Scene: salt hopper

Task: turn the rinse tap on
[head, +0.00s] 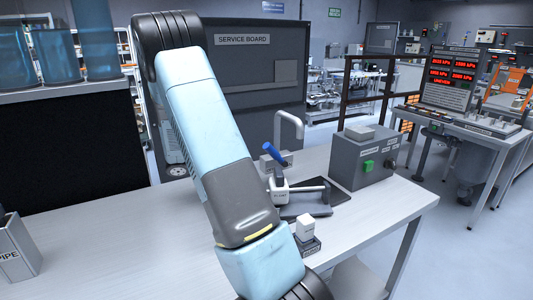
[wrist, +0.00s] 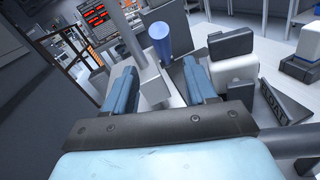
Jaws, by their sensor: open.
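The rinse tap stands on the bench in the head view, with a pale curved spout (head: 291,122) and a blue lever (head: 275,152) slanting up from its grey base. In the wrist view the blue lever (wrist: 160,40) shows ahead of my gripper, between the lines of its two fingers, with the grey tap post (wrist: 130,42) just to its left. My gripper (wrist: 157,70) is open, with its blue fingers apart and nothing seen clamped between them. I cannot tell whether a finger touches the lever or post.
A white dark-handled item (head: 279,190) stands before the tap beside a dark tray (head: 318,208). A grey box with a green button (head: 350,160) is to the right. A white block (head: 305,228) sits nearer. The bench's left front (head: 120,240) is clear.

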